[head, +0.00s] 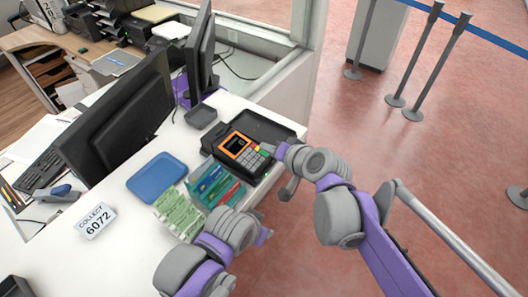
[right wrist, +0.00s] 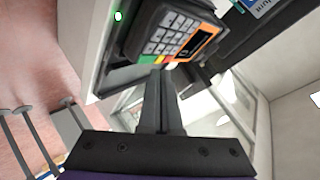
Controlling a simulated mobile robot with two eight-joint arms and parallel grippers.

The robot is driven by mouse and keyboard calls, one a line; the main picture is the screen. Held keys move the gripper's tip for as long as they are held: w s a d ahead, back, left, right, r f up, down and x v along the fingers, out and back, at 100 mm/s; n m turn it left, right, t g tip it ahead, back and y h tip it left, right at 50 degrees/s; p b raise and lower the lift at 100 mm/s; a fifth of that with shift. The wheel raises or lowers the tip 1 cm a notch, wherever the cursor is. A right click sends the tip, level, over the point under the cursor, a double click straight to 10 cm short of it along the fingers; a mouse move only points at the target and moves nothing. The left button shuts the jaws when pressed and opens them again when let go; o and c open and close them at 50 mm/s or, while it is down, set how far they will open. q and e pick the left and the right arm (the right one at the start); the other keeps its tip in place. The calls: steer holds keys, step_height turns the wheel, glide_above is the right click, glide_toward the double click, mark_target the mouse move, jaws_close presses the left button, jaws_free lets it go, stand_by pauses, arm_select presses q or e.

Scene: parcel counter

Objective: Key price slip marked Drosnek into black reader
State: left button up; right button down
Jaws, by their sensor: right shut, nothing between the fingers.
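The black reader (head: 243,164), with an orange-framed screen and a keypad, sits on the white counter in the head view. It also shows in the right wrist view (right wrist: 150,38), with green keys at its near edge. My right gripper (head: 269,150) is shut and empty, its tips close to the keypad's edge by the green keys; I cannot tell whether they touch. It also shows in the right wrist view (right wrist: 160,72). My left gripper (head: 266,236) is low by the counter's front edge, its jaws unclear. No slip marked Drosnek can be read.
A clear tray with coloured cards (head: 217,186) and green notes (head: 180,212) lies left of the reader. Beyond are a blue tray (head: 157,177), a "COLLECT 6072" sign (head: 95,221) and monitors (head: 115,112). A black tray (head: 262,127) lies behind the reader.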

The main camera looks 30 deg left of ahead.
arm_select(q)
steer(key=shift+f, duration=0.1)
arm_select(e)
steer(key=shift+f, duration=0.15)
arm_select(q)
steer(key=shift+s+f, duration=0.1)
steer(key=shift+f, duration=0.1)
arm_select(e)
steer(key=shift+a+f, duration=0.1)
steer(key=shift+f, duration=0.15)
arm_select(q)
steer(key=shift+f+b, duration=0.2)
steer(key=shift+b, duration=0.2)
arm_select(e)
steer(key=shift+f, duration=0.3)
arm_select(q)
steer(key=shift+r, duration=0.15)
arm_select(e)
steer(key=shift+r, duration=0.15)
arm_select(q)
steer(key=shift+r+p, duration=0.45)
steer(key=shift+p, duration=0.05)
arm_select(e)
steer(key=shift+r, duration=0.55)
